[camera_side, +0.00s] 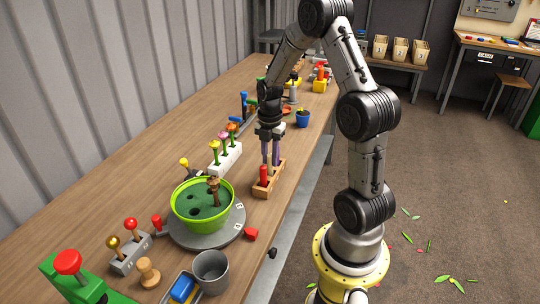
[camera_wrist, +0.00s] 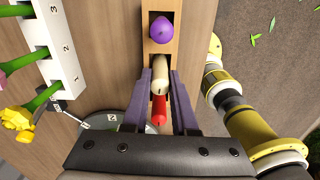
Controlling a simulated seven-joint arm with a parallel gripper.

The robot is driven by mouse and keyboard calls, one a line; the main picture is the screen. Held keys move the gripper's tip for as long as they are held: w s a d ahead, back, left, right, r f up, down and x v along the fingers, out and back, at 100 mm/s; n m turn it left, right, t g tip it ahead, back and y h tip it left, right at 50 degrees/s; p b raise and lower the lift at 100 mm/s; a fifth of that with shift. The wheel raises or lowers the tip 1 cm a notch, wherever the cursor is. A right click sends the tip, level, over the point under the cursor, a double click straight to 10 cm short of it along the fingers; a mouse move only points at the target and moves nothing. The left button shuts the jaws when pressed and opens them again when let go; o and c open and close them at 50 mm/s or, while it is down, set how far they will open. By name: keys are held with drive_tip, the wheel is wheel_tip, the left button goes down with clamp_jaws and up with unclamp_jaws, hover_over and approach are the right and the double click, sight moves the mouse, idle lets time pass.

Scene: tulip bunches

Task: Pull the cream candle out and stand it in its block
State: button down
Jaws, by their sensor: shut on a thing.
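The cream candle (camera_wrist: 166,80) is between the purple fingers of my gripper (camera_wrist: 164,100) in the wrist view, and the gripper is shut on it. Its wick end points toward the bottom of the picture. The wooden block (camera_side: 268,190) is below my gripper (camera_side: 271,160) in the side view, and its top also shows in the wrist view (camera_wrist: 148,20). I cannot tell whether the candle's lower end touches a hole. A red candle (camera_side: 263,174) stands in the near end of the block. A purple candle (camera_wrist: 162,32) stands at its other end. The fingers hide the cream candle in the side view.
A green pot (camera_side: 203,221) with dark holes and a brown stick stands on a grey turntable (camera_side: 232,232) left of the block. A white numbered rack (camera_wrist: 58,45) holds flowers behind. A blue pot (camera_side: 302,119) stands farther along. The table edge is close on the right.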

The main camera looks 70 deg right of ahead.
drive_tip(key=shift+f, duration=0.15)
drive_tip(key=c, duration=0.6)
unclamp_jaws()
wheel_tip(320, 180, up, 14)
drive_tip(key=shift+f, duration=0.1)
